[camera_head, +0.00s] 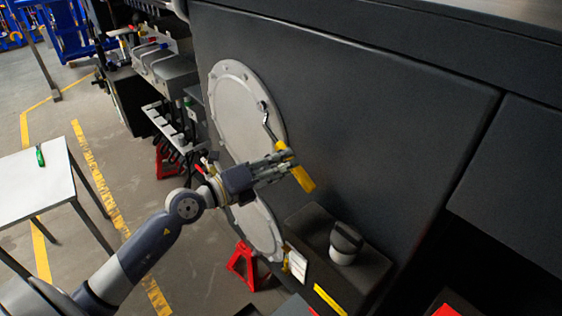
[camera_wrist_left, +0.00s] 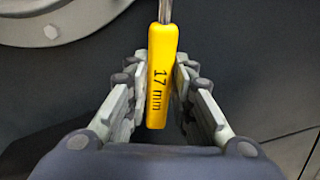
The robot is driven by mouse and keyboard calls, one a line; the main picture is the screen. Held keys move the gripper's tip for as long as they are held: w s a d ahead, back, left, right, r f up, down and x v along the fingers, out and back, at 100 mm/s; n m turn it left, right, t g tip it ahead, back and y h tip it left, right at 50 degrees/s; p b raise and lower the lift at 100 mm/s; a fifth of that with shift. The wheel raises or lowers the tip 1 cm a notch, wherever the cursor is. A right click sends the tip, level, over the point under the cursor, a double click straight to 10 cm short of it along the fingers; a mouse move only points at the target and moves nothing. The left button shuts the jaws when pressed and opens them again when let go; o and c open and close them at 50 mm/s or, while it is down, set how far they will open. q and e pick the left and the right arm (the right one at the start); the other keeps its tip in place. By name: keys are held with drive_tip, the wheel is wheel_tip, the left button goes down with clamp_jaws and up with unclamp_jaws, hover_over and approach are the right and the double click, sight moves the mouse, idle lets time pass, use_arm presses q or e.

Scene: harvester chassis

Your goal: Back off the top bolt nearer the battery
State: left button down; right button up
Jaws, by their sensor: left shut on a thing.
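A wrench with a yellow handle (camera_head: 303,179) is in my left gripper (camera_head: 285,166). The handle, marked "17 mm", shows between the fingers in the left wrist view (camera_wrist_left: 162,80). The wrench's metal shaft (camera_head: 270,130) runs up to its head (camera_head: 263,107) at the right rim of a pale round plate (camera_head: 238,105), over a bolt position. The bolt under the head is hidden, and I cannot tell how it is seated. Small bolts dot the plate's rim. My right gripper is not in view.
A dark box (camera_head: 310,222) with a black-and-white round object (camera_head: 345,243) stands below right. A red stand (camera_head: 243,268) is on the floor. A white table (camera_head: 35,185) with a green-handled tool (camera_head: 40,156) is left.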

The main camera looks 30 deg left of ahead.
use_arm(q)
drive_tip(key=shift+r, duration=0.1)
drive_tip(key=r+n, duration=0.1)
drive_tip(key=d+r+n+p, duration=0.1)
drive_tip(key=shift+s+r, duration=0.2)
drive_tip(key=shift+r, duration=0.15)
idle(0.3)
drive_tip(key=r+n, duration=0.2)
drive_tip(key=shift+s+d+r, duration=0.1)
drive_tip(key=shift+d+r, duration=0.25)
drive_tip(key=shift+r, duration=0.05)
